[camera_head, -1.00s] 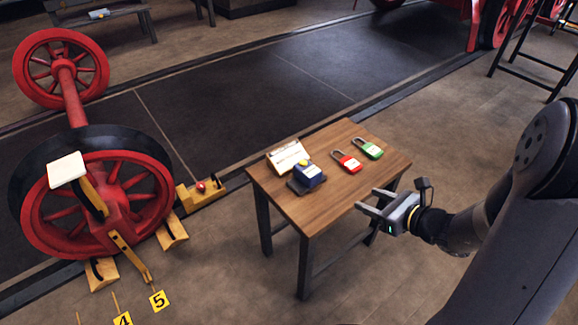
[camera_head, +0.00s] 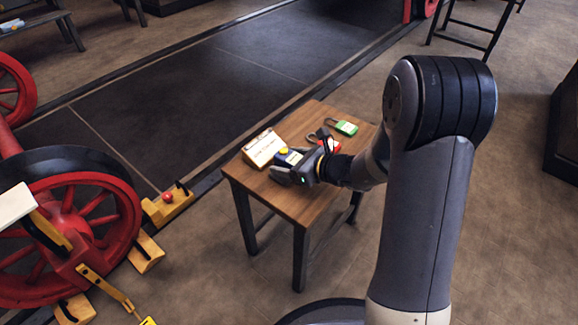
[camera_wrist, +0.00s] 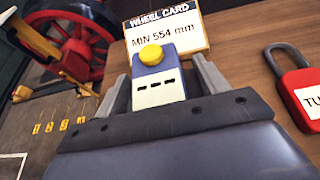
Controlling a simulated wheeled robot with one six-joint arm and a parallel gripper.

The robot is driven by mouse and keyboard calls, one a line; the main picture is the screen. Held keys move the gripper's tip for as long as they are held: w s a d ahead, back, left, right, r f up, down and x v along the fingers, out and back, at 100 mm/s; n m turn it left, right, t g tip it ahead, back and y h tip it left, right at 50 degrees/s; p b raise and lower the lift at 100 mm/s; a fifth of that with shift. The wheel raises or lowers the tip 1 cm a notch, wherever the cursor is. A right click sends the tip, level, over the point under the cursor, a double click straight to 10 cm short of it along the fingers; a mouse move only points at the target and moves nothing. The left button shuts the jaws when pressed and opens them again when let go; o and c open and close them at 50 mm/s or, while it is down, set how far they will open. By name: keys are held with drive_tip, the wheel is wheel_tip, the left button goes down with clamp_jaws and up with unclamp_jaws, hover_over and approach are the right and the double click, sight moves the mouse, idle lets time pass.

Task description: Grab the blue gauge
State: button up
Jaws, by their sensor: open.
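The blue gauge (camera_wrist: 158,82), a blue block with a white face and a yellow button on top, stands on the small wooden table. In the wrist view it lies between the two open fingers of my gripper (camera_wrist: 160,90), one finger at each side of it. I cannot tell whether either finger touches it. In the head view the gauge (camera_head: 290,157) is partly hidden by my gripper (camera_head: 283,172), which is low over the table top.
The wooden table (camera_head: 288,205) also holds a wheel card (camera_head: 263,149) behind the gauge, a red padlock (camera_head: 329,147) and a green padlock (camera_head: 345,127). A red wheel set (camera_head: 75,225) stands at left. Open floor lies right of the table.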

drive_tip(key=shift+c, duration=0.3)
drive_tip(key=shift+r, duration=0.1)
drive_tip(key=c, duration=1.4)
